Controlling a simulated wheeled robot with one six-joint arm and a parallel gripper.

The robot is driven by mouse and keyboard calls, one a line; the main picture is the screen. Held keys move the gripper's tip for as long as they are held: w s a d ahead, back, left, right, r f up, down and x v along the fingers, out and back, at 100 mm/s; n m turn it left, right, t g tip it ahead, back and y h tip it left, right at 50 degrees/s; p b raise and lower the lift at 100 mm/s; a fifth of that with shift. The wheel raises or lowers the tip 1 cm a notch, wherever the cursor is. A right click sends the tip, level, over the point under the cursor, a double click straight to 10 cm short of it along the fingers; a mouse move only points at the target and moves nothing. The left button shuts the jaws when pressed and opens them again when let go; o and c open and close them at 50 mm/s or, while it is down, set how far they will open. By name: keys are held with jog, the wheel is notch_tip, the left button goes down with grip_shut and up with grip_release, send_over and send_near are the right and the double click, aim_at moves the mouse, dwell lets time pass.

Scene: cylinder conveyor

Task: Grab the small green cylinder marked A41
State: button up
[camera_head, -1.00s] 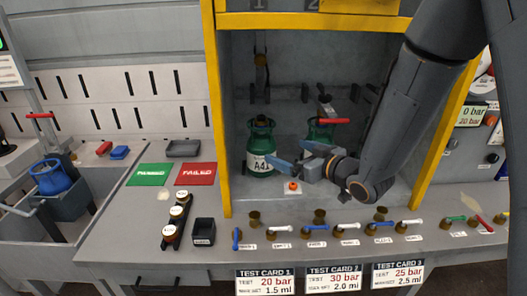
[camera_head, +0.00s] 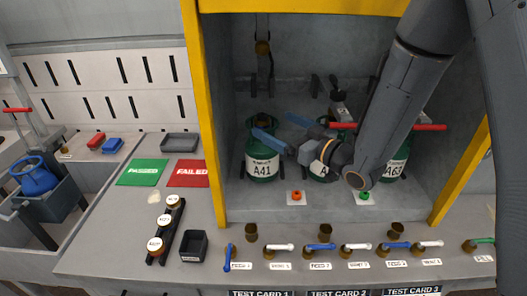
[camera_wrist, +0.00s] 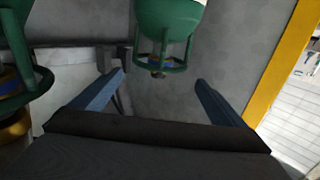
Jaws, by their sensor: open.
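The small green cylinder marked A41 (camera_head: 262,166) stands upright at the left in the yellow-framed bay, its white label facing out. My gripper (camera_head: 270,124) is open and empty, at the height of the cylinder's collar. One blue finger crosses in front of the collar's right side in the head view; I cannot tell whether it touches. In the wrist view, which looks inverted, a green cylinder (camera_wrist: 170,20), apparently A41, shows between and beyond the open fingers (camera_wrist: 160,76), with its collar downward in the picture.
A second green cylinder (camera_head: 319,171) stands just right, partly hidden by my gripper. A third, marked A63 (camera_head: 394,166), stands farther right. The yellow left post (camera_head: 203,110) is close to A41. An orange button (camera_head: 296,196) and several valves (camera_head: 324,247) are in front.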

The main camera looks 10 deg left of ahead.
aim_at(266, 120)
jog(key=shift+f+p+x, duration=0.15)
jog(key=shift+p+x, duration=0.6)
jog(key=shift+x, duration=1)
jog(key=shift+f+p+x, duration=0.15)
jog(key=shift+p+x, duration=0.55)
jog(key=shift+x, duration=1.05)
jog(key=shift+w+d, duration=0.1)
jog(key=shift+w, duration=0.05)
jog(key=shift+c, duration=0.5)
jog(key=c, duration=1.8)
jog(key=shift+r, duration=0.15)
jog(key=shift+c, duration=0.3)
jog(key=shift+r, duration=0.15)
